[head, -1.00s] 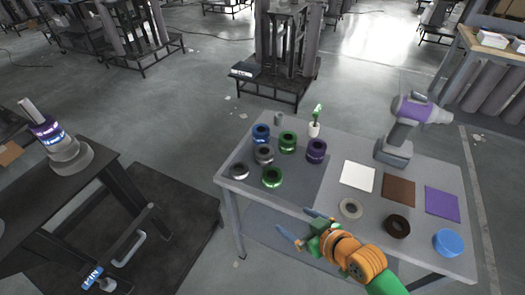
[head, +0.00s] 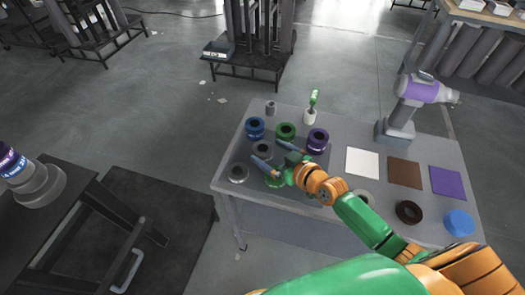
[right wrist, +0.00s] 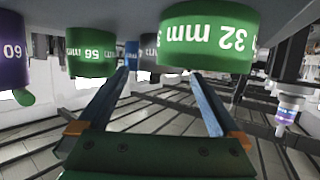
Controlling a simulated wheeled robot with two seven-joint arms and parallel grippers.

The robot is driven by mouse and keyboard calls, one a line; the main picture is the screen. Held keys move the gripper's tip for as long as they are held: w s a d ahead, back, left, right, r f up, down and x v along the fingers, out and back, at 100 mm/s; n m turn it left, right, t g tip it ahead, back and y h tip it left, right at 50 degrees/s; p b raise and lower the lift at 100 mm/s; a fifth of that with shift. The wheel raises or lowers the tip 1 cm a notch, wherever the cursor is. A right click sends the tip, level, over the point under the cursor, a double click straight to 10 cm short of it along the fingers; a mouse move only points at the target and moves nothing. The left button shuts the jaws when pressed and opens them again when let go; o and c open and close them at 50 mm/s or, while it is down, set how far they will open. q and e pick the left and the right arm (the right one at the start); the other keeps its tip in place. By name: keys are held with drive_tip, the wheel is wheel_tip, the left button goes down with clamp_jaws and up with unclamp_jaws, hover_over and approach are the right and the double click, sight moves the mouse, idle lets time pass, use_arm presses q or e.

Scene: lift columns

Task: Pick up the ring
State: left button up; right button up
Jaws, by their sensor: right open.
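Several rings stand on the dark left part of the table. They are a blue ring (head: 255,127), a green ring (head: 285,131), a purple ring (head: 318,140), two grey rings (head: 262,149) (head: 238,173) and a front green ring (head: 273,183), partly hidden by my gripper. My right gripper (head: 272,156) is open and empty, among these rings in the head view. In the upside-down right wrist view, a green ring marked "32 mm" (right wrist: 208,38) is large and close by the fingertips, and another green ring (right wrist: 90,50) is farther off. My left gripper is out of view.
The table (head: 225,182) also holds a purple and grey drill (head: 405,105), a small potted plant (head: 311,110), white, brown and purple squares (head: 362,162), a dark brown ring (head: 409,212) and a blue disc (head: 458,223). A black stand (head: 75,240) is at left.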

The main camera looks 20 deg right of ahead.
sight(266, 142)
drive_tip(key=shift+x, duration=0.75)
drive_tip(key=shift+w+a+f, duration=0.25)
drive_tip(key=shift+w, duration=0.2)
drive_tip(key=shift+s+d+r, duration=0.1)
drive_tip(key=shift+s, duration=0.1)
drive_tip(key=c, duration=0.8)
drive_tip(key=shift+w, duration=0.1)
clamp_jaws()
wheel_tip(266, 142, up, 4)
drive_tip(key=shift+f+p, duration=0.15)
drive_tip(key=shift+p, duration=0.7)
drive_tip(key=s+a+r+p, duration=0.1)
drive_tip(key=s+a+r, duration=0.6)
drive_tip(key=s, duration=0.5)
wheel_tip(266, 142, up, 2)
drive_tip(key=shift+r+p, duration=0.15)
drive_tip(key=shift+p, duration=0.25)
